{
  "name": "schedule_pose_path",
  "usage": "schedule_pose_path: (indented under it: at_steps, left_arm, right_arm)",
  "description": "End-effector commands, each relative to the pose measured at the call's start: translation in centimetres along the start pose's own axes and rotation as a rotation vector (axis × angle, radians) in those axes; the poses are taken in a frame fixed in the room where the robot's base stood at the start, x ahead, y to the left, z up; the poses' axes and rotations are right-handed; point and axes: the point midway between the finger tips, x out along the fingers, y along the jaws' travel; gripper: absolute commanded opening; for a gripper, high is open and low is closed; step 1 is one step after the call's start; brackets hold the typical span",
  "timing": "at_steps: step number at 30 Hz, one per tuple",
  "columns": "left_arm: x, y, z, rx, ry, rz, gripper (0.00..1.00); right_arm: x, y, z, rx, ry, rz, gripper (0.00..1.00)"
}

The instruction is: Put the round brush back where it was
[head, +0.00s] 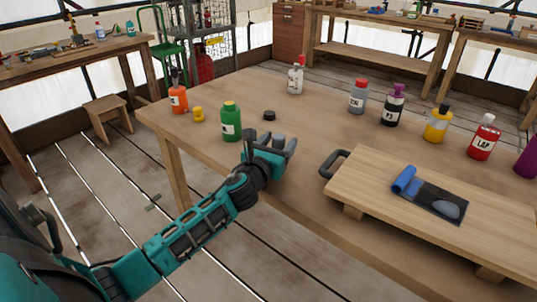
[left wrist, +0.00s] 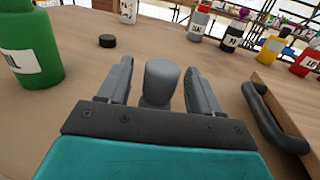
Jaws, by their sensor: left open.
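I cannot make out a round brush for sure in either view. My left gripper (head: 279,147) is open over the near edge of the wooden table (head: 320,120). In the left wrist view its two grey fingers (left wrist: 158,84) stand apart. A grey rounded shape (left wrist: 161,78) shows between them; I cannot tell whether it is a separate object or touches the fingers. A green bottle (head: 230,124) stands left of the gripper; it also shows in the left wrist view (left wrist: 24,50). A black cap (head: 269,115) lies beyond the gripper. My right gripper is not in view.
A raised wooden board (head: 400,223) with a dark handle (head: 335,163) holds a blue roll, a dark sheet and a grey-blue oval piece (head: 447,209). An orange bottle (head: 178,98) and a yellow piece (head: 198,115) stand far left. Several bottles line the far right side.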

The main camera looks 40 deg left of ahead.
Motion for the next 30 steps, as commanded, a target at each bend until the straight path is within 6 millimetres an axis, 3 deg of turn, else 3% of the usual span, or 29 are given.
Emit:
schedule_pose_path:
  at_steps: [18,30]
  left_arm:
    - [-10.2,0.0,-0.2,-0.001,0.004,0.001,0.64]
    - [-11.8,0.0,-0.1,0.0,0.001,0.0,0.64]
  right_arm:
    - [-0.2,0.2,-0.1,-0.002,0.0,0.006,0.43]
    - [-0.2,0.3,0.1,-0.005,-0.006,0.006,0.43]
